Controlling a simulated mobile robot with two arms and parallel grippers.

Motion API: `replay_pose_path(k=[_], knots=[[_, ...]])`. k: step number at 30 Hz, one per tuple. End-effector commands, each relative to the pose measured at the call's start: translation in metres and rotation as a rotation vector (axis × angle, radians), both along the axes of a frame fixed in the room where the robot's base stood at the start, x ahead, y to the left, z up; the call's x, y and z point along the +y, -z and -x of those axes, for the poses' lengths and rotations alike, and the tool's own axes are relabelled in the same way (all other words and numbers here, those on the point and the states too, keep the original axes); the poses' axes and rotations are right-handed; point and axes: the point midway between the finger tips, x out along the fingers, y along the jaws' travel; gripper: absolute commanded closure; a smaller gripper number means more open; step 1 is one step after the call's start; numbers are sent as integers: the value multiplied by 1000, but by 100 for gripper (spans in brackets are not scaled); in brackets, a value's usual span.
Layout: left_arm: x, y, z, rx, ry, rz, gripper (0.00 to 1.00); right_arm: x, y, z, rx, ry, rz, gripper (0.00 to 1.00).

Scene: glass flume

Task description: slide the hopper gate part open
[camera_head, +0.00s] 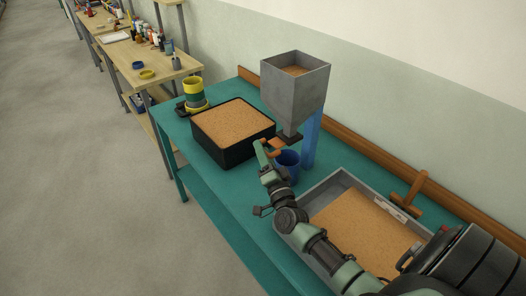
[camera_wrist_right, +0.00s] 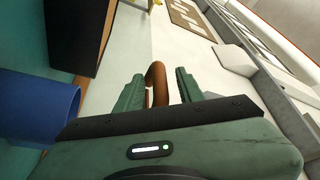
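The grey hopper (camera_head: 294,98) holds tan grain and stands on a blue post (camera_head: 311,140). Its dark gate plate (camera_head: 292,136) sits under the spout, with an orange-brown handle (camera_head: 275,145) at the front. My right gripper (camera_head: 264,154) is at this handle. In the right wrist view the curved handle (camera_wrist_right: 157,82) stands between the two green fingers of my right gripper (camera_wrist_right: 158,92). The fingers are apart, with a gap showing on the right side of the handle. How far the gate is open is hard to tell. My left gripper is not in view.
A blue cup (camera_head: 288,164) stands below the spout, close to my right gripper. A grey tray (camera_head: 312,194) of grain lies under my right arm.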

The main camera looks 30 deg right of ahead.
Motion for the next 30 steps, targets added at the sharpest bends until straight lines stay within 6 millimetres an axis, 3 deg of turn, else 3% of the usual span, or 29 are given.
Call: replay_pose_path(k=[5,9,30], knots=[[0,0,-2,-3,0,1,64,0,1,0,1,-1,0,62],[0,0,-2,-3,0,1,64,0,0,0,1,-1,0,100],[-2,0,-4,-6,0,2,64,0,0,0,-1,1,3,100]])
